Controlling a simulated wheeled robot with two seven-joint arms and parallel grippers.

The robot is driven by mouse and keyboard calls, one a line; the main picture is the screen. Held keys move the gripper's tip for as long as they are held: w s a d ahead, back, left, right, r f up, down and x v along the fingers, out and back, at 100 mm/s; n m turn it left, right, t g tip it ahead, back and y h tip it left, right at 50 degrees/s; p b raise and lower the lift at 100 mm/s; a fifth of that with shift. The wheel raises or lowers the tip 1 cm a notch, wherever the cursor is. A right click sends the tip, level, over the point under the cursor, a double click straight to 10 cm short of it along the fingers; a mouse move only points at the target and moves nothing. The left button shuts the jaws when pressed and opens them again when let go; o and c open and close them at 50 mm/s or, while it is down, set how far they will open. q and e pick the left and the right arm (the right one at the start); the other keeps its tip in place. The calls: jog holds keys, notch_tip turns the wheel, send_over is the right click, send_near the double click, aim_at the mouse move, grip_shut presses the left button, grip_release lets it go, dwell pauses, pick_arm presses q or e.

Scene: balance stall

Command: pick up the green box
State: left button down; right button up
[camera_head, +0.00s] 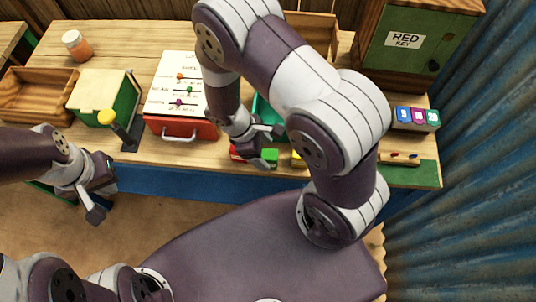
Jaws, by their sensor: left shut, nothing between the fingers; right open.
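A small green box (270,156) sits near the front edge of the wooden counter (205,156), between a red block (238,155) and a yellow block (297,160). My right gripper (262,143) is open just above and behind the green box, and its fingers partly overlap the small blocks in the view. I cannot tell whether it touches the green box. My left gripper (101,201) is shut and empty, in front of the counter at the left, away from the blocks.
A red drawer unit with a white sloped top (172,87) and a green box-shaped stand with a lever (104,97) are left. A teal tray (265,112) is partly hidden behind my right arm. A green cabinet marked RED KEY (416,52) and numbered blocks (417,115) are right.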

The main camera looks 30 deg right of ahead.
aim_at(267, 154)
jog(key=x, duration=0.5)
jog(key=shift+f, duration=0.15)
jog(key=shift+d+f, duration=0.25)
jog(key=shift+f, duration=0.1)
jog(key=c, duration=1.1)
jog(key=shift+r+p, duration=0.1)
jog(key=shift+p, duration=0.2)
